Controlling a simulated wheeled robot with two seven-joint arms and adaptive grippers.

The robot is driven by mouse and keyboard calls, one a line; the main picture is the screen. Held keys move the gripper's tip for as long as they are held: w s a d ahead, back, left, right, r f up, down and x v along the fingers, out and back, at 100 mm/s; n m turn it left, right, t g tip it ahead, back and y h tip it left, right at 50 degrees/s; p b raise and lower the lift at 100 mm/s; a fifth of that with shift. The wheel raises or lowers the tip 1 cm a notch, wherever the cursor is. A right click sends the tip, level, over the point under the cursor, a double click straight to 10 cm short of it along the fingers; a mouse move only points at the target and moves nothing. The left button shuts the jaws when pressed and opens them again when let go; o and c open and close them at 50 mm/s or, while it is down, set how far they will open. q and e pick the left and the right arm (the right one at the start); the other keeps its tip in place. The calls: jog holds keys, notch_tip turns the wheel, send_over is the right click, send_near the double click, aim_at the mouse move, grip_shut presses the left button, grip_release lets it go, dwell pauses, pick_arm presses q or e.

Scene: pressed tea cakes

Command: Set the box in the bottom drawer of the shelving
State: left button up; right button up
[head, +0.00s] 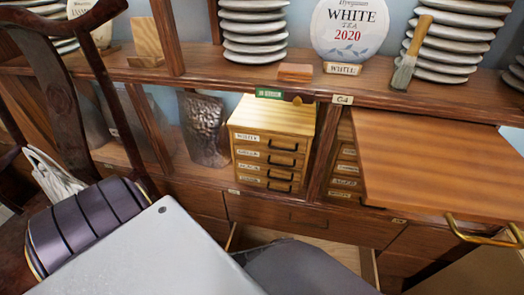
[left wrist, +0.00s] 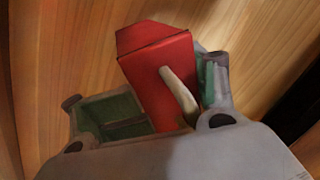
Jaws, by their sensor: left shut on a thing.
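A red box (left wrist: 155,75) shows in the left wrist view, tilted, with a pale curved piece across its face. My left gripper (left wrist: 165,105) is shut on it, with greenish finger parts on both sides of it. In the head view the box and the left gripper are hidden behind my grey arm. The brown wooden shelving (head: 420,105) fills the head view. A bottom drawer (head: 340,250) stands pulled out at the lower middle; its pale inside is partly covered by my arm. My right gripper is not in view.
A small chest of drawers (head: 268,150) and a metal vase (head: 205,128) stand on the lower shelf. A wooden panel (head: 440,160) with a brass handle (head: 480,232) juts out at the right. A dark chair (head: 75,75) is at the left. Plates (head: 253,28) are stacked above.

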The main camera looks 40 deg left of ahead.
pick_arm(q)
jog(key=s+a, duration=0.2)
jog(key=a, duration=0.1)
jog(key=a+b, duration=0.1)
jog(key=a, duration=0.1)
jog(key=shift+s, duration=0.4)
jog(key=shift+s+a, duration=0.2)
jog(key=shift+a, duration=0.2)
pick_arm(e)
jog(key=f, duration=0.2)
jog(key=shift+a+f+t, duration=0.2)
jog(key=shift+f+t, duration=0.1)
pick_arm(q)
jog(key=shift+s+a, duration=0.2)
jog(key=shift+a, duration=0.15)
jog(key=shift+f+b, duration=1.45)
jog(key=shift+f, duration=0.3)
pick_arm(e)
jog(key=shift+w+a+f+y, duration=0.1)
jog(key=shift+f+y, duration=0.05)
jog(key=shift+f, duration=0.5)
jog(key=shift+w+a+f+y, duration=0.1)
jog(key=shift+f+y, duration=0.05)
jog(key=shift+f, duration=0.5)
pick_arm(q)
jog(key=o, duration=1.4)
jog(key=shift+s, duration=0.1)
jog(key=shift+c, duration=0.2)
